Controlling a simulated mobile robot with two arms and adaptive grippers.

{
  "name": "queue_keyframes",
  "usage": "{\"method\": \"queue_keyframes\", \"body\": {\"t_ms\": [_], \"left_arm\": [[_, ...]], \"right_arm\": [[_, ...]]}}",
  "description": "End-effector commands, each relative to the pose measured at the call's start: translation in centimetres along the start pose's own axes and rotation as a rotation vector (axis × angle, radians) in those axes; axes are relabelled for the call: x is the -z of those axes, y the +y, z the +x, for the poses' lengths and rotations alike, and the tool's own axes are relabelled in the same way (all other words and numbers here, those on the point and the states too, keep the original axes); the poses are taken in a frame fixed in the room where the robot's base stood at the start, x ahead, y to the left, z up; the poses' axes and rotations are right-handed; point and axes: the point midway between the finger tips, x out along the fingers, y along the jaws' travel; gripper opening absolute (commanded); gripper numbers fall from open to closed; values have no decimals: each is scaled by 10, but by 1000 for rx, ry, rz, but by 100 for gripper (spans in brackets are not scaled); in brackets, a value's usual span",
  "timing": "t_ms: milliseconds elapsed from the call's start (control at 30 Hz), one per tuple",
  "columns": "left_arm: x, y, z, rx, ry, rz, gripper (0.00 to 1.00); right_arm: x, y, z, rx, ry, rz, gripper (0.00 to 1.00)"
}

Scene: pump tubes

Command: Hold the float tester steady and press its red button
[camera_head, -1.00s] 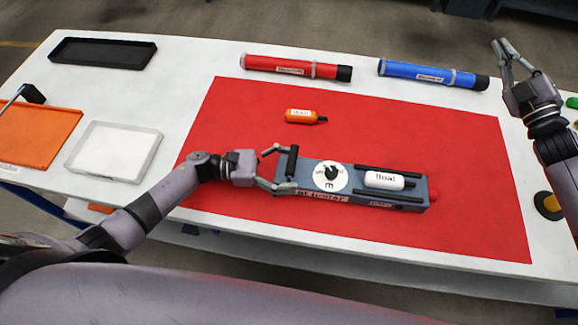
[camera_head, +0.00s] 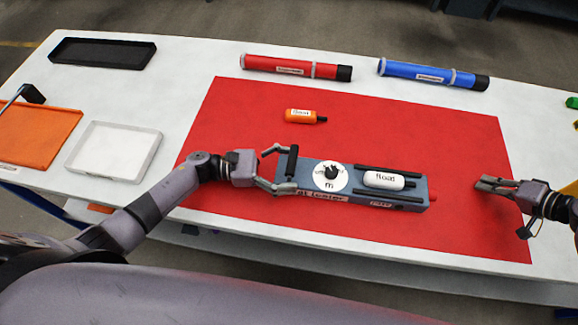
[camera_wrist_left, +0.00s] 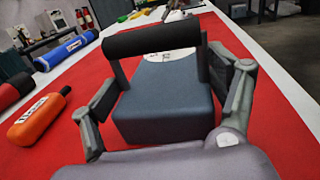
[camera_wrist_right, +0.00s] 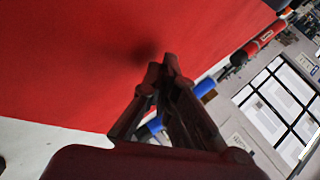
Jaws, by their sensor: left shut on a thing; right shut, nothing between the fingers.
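The float tester (camera_head: 312,178) is a blue-grey box lying on the red mat, with a black handle (camera_head: 292,160) at its left end, a white dial (camera_head: 329,177) and a white float (camera_head: 384,180) on top. Its red button (camera_head: 433,197) is at the right end, hard to make out against the mat. My left gripper (camera_head: 277,168) is shut on the tester's handle end; the left wrist view shows its fingers on both sides of the box (camera_wrist_left: 165,105). My right gripper (camera_head: 482,185) is shut and empty, right of the button and apart from it, fingertips pointing left.
An orange bottle-shaped float (camera_head: 300,116) lies on the red mat (camera_head: 420,125) behind the tester. A red tube (camera_head: 290,67) and a blue tube (camera_head: 425,74) lie at the back. Black (camera_head: 103,52), white (camera_head: 113,150) and orange (camera_head: 37,135) trays are on the left.

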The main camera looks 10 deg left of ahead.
Motion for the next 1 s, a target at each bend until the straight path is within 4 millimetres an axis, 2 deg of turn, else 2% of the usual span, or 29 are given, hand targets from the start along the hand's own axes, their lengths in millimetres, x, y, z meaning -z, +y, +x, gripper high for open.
{"method": "queue_keyframes", "body": {"t_ms": [33,100,200,433,1000], "left_arm": [[0,0,0,-2,1,2,30],[0,0,0,-1,1,2,30],[0,0,0,-1,1,2,30],[0,0,0,-1,1,2,30],[0,0,0,-2,0,2,30]], "right_arm": [[-14,0,-3,38,-42,47,0],[-29,-2,-7,90,-91,96,0],[-42,-7,-12,144,-137,140,0],[-56,-16,-10,177,-166,163,0],[-91,-66,26,176,-163,161,0]]}}
